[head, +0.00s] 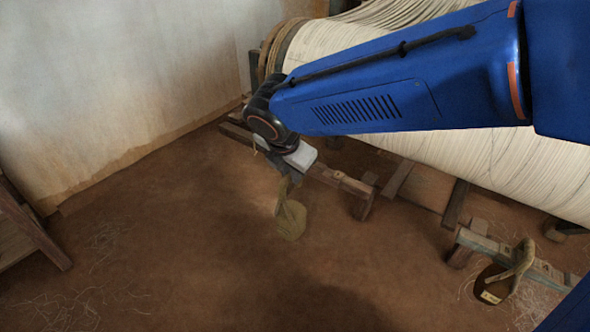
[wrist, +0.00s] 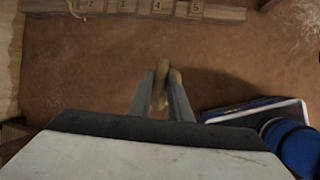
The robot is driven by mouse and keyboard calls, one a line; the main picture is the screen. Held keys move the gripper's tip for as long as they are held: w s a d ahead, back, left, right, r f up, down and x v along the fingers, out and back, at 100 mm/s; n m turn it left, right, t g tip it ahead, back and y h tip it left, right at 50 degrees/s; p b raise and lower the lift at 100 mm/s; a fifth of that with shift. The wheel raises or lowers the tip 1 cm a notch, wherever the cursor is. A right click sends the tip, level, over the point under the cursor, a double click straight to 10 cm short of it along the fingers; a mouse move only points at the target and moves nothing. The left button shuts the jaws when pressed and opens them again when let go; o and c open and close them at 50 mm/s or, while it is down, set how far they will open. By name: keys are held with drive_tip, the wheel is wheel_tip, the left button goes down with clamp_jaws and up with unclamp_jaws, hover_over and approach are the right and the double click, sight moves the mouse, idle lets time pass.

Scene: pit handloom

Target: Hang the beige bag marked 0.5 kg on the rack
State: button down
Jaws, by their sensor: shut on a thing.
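My gripper (head: 291,178) is shut on the beige bag (head: 291,220), which hangs below the fingers, clear of the floor in the head view. In the wrist view my gripper (wrist: 161,92) has its two grey fingers closed around the bag's upper part (wrist: 160,98). No 0.5 kg mark is readable on it. A wooden rack bar (wrist: 225,13) with numbered blocks, 2 to 5 readable, crosses the top of the wrist view, ahead of the fingers and apart from them. A low wooden bar (head: 343,180) shows just right of the gripper in the head view.
A brown bag (head: 493,286) with a pale tag and tan strap is at another wooden beam (head: 538,268), lower right. The large thread-wound roller (head: 480,165) lies behind my arm. A wooden frame (head: 28,232) stands at left. Bare earth floor (head: 170,250) is open in front.

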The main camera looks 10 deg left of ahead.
sight(282, 181)
drive_tip(key=shift+s+a+r, duration=0.1)
drive_tip(key=shift+s+a, duration=0.3)
drive_tip(key=shift+s, duration=0.45)
drive_tip(key=shift+s+a, duration=0.35)
drive_tip(key=shift+s, duration=0.5)
drive_tip(key=s+a, duration=0.3)
drive_tip(key=s, duration=0.5)
drive_tip(key=shift+s+a+r, duration=0.3)
drive_tip(key=shift+s+r, duration=0.05)
drive_tip(key=shift+r, duration=0.1)
